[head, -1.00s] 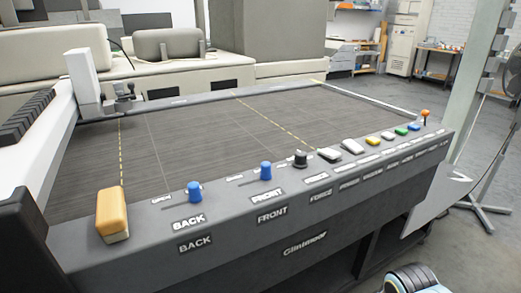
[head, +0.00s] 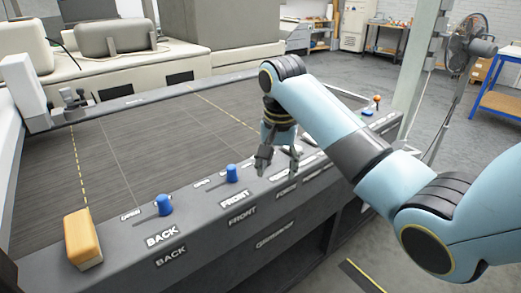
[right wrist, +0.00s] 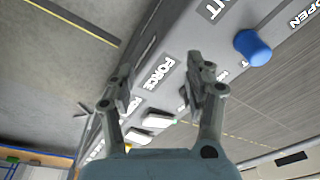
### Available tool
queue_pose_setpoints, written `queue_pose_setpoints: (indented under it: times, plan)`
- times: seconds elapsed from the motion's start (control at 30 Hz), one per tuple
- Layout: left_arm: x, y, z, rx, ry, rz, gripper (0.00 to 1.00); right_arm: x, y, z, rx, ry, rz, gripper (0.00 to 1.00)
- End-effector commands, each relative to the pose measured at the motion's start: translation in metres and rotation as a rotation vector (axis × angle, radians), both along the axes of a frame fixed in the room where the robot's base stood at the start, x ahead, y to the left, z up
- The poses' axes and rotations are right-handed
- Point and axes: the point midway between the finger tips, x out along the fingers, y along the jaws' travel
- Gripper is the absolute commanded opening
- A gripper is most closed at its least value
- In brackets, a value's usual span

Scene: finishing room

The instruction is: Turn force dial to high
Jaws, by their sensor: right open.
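My right gripper (head: 279,167) is open and empty, its fingers pointing down over the front panel beside the FRONT label. In the right wrist view the open fingers (right wrist: 158,88) sit either side of the FORCE label (right wrist: 158,72). The black force dial is not clearly visible now; the gripper seems to hide it in both views. The control panel (head: 215,262) runs along the machine's front. My left gripper is not in view.
Blue knobs stand at FRONT (head: 232,173) and BACK (head: 164,205), left of the gripper. A yellow block (head: 82,238) sits at the panel's left end. White buttons (right wrist: 158,120) lie along the panel past the FORCE label. The dark bed behind is clear.

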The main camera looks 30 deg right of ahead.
Motion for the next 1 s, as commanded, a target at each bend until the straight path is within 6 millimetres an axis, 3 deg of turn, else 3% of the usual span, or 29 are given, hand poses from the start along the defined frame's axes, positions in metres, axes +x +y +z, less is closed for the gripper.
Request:
queue_pose_setpoints:
  times: [0.3,0.5,0.67,1.0]
  plan:
    - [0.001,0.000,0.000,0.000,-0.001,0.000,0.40,0.068,-0.021,0.062,0.070,0.040,-0.319,0.53]
    - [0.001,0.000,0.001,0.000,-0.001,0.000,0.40,0.087,-0.027,0.087,0.099,0.066,-0.448,0.53]
    - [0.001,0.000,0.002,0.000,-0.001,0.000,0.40,0.087,-0.027,0.071,0.100,0.071,-0.457,0.53]
    - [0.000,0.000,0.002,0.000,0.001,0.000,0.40,0.088,-0.026,0.005,0.100,0.069,-0.454,0.53]
